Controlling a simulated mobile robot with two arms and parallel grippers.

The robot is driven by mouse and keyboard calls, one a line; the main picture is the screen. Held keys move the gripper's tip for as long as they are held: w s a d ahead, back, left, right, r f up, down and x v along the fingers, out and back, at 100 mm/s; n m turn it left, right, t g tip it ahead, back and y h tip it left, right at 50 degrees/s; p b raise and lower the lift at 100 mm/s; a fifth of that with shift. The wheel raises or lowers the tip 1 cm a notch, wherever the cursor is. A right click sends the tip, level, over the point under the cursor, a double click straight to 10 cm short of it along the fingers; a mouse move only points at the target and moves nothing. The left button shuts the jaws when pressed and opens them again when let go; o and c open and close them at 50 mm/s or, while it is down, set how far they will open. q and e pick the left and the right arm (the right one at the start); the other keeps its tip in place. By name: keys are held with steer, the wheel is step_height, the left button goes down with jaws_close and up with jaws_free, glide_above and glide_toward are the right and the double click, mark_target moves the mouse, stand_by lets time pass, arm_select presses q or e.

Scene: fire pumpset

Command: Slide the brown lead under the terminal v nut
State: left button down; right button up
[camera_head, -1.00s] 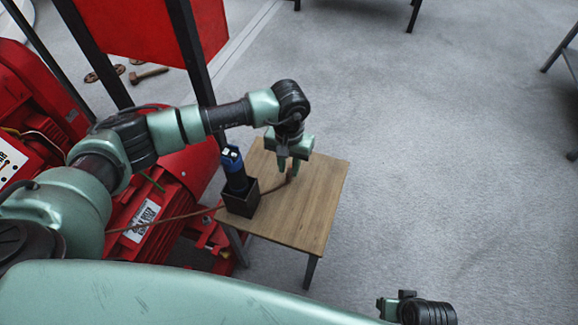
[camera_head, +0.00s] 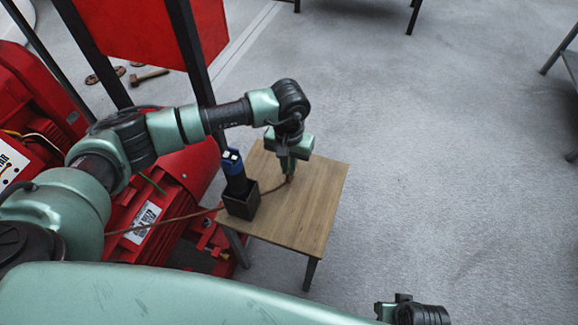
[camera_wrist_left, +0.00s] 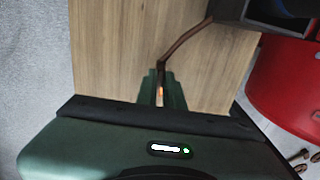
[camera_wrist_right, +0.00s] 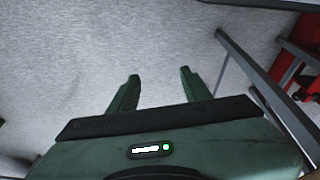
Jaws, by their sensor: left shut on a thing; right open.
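The brown lead (camera_head: 185,217) runs from the red pump set across to the small wooden table. My left gripper (camera_head: 288,176) is over the table, pointing down, shut on the lead's end part. In the left wrist view the lead (camera_wrist_left: 187,36) comes from beside the black holder to between the fingers (camera_wrist_left: 160,88), with a bright copper-coloured bit showing there. My right gripper (camera_wrist_right: 158,85) is open and empty above grey floor. I cannot make out the terminal v nut; a white terminal plate (camera_head: 10,163) shows at the far left edge of the head view.
The wooden table (camera_head: 305,215) carries a black holder (camera_head: 241,203) with a blue-and-black tool (camera_head: 233,168) standing in it. The red motor (camera_head: 165,205) and a dark upright post (camera_head: 196,75) stand left of it. A hammer (camera_head: 149,75) lies on the floor behind.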

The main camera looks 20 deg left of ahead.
arm_select(q)
steer(key=shift+r+p, duration=0.55)
steer(key=shift+r, duration=0.7)
steer(key=shift+r+p, duration=0.6)
steer(key=shift+r, duration=0.55)
steer(key=shift+r+p, duration=0.7)
steer(key=shift+r, duration=0.7)
steer(key=shift+r+p, duration=0.3)
steer(key=shift+r, duration=0.35)
arm_select(e)
steer(key=s+d+f+g, duration=0.1)
steer(key=s+f, duration=0.6)
steer(key=f, duration=0.5)
steer(key=shift+s+f, duration=0.35)
steer(key=shift+f, duration=0.05)
